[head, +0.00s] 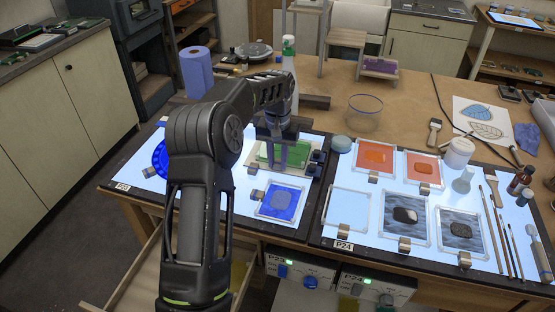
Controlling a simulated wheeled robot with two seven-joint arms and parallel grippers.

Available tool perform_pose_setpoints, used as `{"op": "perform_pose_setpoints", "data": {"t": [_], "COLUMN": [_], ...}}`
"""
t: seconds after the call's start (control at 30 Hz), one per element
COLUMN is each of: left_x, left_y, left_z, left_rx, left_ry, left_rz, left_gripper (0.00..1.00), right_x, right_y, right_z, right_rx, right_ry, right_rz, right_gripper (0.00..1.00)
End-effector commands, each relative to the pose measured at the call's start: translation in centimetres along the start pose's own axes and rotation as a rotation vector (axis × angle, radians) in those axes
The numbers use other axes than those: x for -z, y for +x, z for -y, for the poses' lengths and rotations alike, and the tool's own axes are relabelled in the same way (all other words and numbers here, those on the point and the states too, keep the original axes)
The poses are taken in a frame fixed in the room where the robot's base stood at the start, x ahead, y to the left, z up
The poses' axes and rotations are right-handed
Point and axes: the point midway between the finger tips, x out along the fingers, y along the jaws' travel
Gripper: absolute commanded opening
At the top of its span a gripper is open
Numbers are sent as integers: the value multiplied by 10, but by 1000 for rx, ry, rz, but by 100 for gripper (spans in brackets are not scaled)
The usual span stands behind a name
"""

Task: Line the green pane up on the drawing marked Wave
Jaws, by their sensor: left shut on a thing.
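The green pane (297,152) is at the back of the left light table (232,205), over a pale sheet or board (291,180) whose edge shows around it. My left gripper (277,160) reaches down from above and is shut on the green pane, at its near-left part. The gripper and my left arm hide some of the pane. I cannot tell whether the pane touches the surface under it. No "Wave" marking is readable, so I cannot tell which drawing lies below. My right gripper is out of view.
A blue pane (281,201) lies just in front of the green one. A round blue piece (160,158) is partly behind my arm. Dark blocks (316,161) stand close to the right. The right light table (345,236) holds several framed panes, brushes and bottles.

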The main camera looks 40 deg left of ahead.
Motion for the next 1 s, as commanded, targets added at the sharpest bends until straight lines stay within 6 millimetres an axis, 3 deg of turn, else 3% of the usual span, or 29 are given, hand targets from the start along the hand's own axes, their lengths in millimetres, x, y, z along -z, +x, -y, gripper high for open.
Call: {"op": "perform_pose_setpoints", "data": {"t": [0.67,0.7,1.0], "left_x": [0,0,0], "left_y": [4,4,4], "left_z": [0,0,0], "left_rx": [0,0,0], "left_ry": [0,0,0], "left_rz": [-1,-1,0], "left_gripper": [0,26,49], "right_x": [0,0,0], "right_y": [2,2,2], "right_z": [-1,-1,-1], "right_rx": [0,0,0], "right_ry": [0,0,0], "right_rz": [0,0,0], "right_gripper": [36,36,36]}}
